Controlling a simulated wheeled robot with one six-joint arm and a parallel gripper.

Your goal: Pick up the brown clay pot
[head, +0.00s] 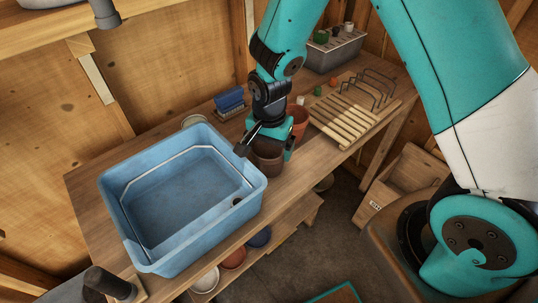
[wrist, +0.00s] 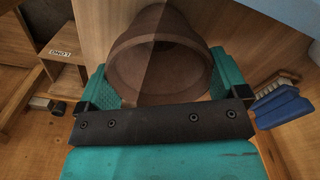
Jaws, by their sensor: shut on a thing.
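The brown clay pot (head: 267,161) is at the bench's front edge, just right of the blue tub. It also fills the top middle of the wrist view (wrist: 160,62), with its wide rim toward the camera. My gripper (head: 268,146) is shut on the pot, with a teal finger on each side of it, as the wrist view (wrist: 165,85) shows. The gripper's dark bar hides the near edge of the pot in the wrist view. I cannot tell whether the pot's base touches the bench.
A blue tub (head: 128,211) takes up the bench's left. An orange terracotta pot (head: 299,117) stands just behind my gripper. A slatted wooden rack (head: 345,121) is to the right. A blue brush (head: 229,101) lies at the back. Bowls (head: 232,260) sit on the lower shelf.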

